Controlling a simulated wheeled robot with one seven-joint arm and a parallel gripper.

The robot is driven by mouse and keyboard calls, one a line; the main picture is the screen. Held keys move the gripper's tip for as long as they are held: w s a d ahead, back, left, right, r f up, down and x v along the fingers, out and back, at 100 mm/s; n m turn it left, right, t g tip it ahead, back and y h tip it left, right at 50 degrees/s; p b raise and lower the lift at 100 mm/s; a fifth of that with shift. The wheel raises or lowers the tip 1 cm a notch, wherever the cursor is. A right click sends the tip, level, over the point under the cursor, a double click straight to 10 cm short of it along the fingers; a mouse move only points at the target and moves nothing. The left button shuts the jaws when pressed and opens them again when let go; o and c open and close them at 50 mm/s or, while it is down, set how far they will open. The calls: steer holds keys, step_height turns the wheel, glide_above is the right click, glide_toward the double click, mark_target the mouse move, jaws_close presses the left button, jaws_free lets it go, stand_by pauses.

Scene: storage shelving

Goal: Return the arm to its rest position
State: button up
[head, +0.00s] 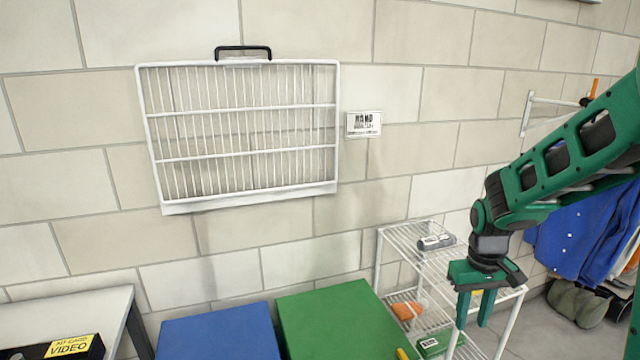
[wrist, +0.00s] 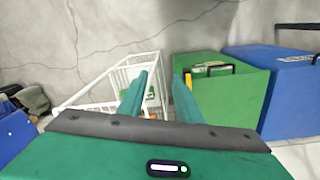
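My green arm (head: 570,150) reaches in from the right side of the head view, bent downward at the wrist. My gripper (head: 473,318) hangs pointing down in front of the white wire shelf rack (head: 391,262). Its two green fingers are apart, with nothing visibly held between them. In the wrist view my gripper (wrist: 160,95) also shows its fingers spread, with the white rack (wrist: 85,98) beyond them. I cannot tell whether a finger touches the rack.
A green box (head: 335,320) and a blue box (head: 222,335) stand left of the rack. A grey cylinder (head: 436,242) lies on its top shelf. A wire panel (head: 240,130) hangs on the block wall. Blue clothes (head: 585,235) hang at right.

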steer(key=s+d+r+m, duration=0.2)
steer(key=s+r, duration=0.1)
steer(key=s, duration=0.5)
steer(key=s+d+r+m, duration=0.2)
steer(key=s+r, duration=0.1)
steer(key=s, duration=0.5)
steer(key=s+d+r+m, duration=0.2)
steer(key=s+r, duration=0.1)
steer(key=s, duration=0.6)
steer(key=shift+d+r+m+y, duration=0.15)
steer(key=shift+m+y, duration=0.15)
steer(key=shift+y, duration=0.1)
